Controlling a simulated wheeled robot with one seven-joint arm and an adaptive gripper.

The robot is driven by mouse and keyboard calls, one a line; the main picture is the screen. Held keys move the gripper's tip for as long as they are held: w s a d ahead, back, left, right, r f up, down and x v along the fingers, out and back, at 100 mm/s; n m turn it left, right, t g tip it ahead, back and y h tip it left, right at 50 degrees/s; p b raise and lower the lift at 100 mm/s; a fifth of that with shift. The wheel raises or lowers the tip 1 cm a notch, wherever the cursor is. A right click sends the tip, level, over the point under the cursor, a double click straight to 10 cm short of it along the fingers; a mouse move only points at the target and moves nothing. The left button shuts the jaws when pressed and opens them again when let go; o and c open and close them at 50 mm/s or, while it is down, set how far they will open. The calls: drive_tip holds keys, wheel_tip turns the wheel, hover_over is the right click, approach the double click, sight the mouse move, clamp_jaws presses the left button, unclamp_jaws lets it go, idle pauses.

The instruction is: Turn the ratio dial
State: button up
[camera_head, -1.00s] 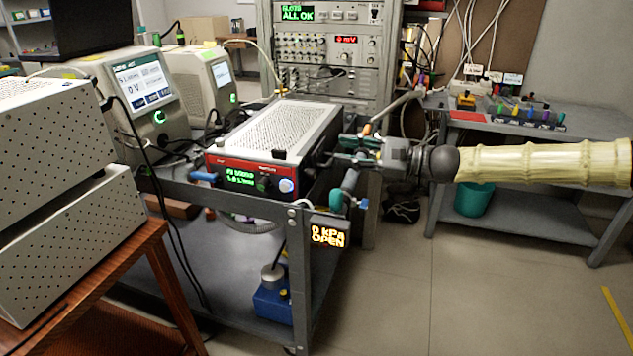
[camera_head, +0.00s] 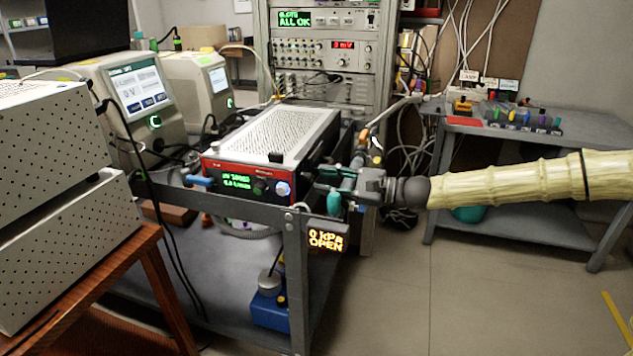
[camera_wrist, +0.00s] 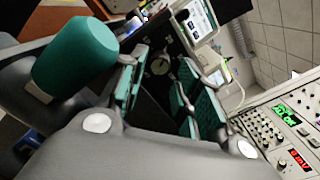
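A grey box (camera_head: 286,138) with a red-edged front panel stands on the cart's top. Its front has a green-lit display (camera_head: 237,182), a small dark knob (camera_head: 260,187) and a larger pale blue knob (camera_head: 283,189). I cannot read which one is labelled ratio. My gripper (camera_head: 320,180) is just right of the front panel, apart from the knobs. In the wrist view my gripper (camera_wrist: 158,85) has its two teal-padded fingers apart with nothing between them. A round knob (camera_wrist: 160,66) on a dark panel shows beyond the gap between the fingers.
A teal cylinder (camera_wrist: 75,57) is close beside my gripper. An orange-lit readout (camera_head: 327,239) reading "0 kPa OPEN" hangs at the cart's front corner (camera_head: 297,215). Instruments with screens (camera_head: 140,90) stand behind left. Floor right of the cart is clear.

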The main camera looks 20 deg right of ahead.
sight(312, 178)
drive_tip(key=shift+x, duration=1.55)
clamp_jaws()
